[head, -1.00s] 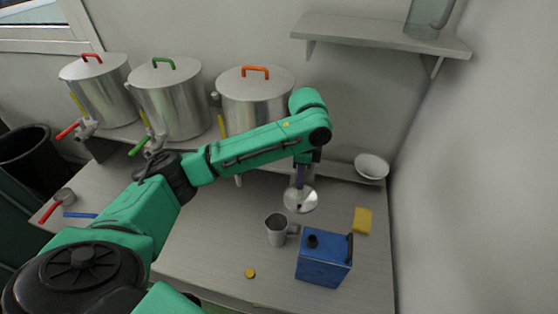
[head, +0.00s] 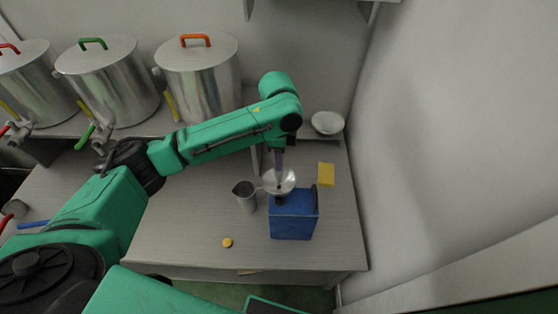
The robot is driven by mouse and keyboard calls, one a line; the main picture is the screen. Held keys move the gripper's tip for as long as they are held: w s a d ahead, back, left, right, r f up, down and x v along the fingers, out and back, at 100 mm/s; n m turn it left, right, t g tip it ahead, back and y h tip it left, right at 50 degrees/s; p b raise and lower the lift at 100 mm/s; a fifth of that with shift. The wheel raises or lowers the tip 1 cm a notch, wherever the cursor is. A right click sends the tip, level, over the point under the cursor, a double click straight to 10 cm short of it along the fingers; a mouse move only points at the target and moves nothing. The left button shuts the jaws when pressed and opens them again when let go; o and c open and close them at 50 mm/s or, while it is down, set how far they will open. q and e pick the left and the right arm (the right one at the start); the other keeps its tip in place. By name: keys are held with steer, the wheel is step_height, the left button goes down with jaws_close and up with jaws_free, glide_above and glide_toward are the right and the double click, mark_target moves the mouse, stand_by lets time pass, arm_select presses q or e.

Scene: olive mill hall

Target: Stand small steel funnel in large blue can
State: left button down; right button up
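The large blue can (head: 292,222) stands on the bench, with a dark round neck on its top at the left and a dark handle at the right. My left gripper (head: 280,178) points down and is shut on the small steel funnel (head: 287,186). The funnel's wide mouth faces up, and it hangs over the left back of the can, in line with the neck. The neck is partly hidden by the funnel, and I cannot tell whether the spout is inside it. My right gripper is out of view.
A steel jug (head: 245,198) stands close to the left of the can. A yellow cap (head: 227,243) lies in front, and a yellow sponge (head: 326,174) lies behind right. A white bowl (head: 327,122) and steel vats (head: 200,75) stand at the back. The wall is at the right.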

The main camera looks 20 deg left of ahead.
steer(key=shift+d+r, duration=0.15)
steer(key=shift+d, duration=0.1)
arm_select(q)
steer(key=shift+f, duration=0.6)
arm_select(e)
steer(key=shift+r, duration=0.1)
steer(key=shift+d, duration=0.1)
arm_select(q)
steer(key=shift+p, duration=0.35)
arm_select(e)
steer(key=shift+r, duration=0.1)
arm_select(q)
steer(key=shift+f+p, duration=0.15)
steer(key=shift+p, duration=0.15)
steer(key=shift+f, duration=0.1)
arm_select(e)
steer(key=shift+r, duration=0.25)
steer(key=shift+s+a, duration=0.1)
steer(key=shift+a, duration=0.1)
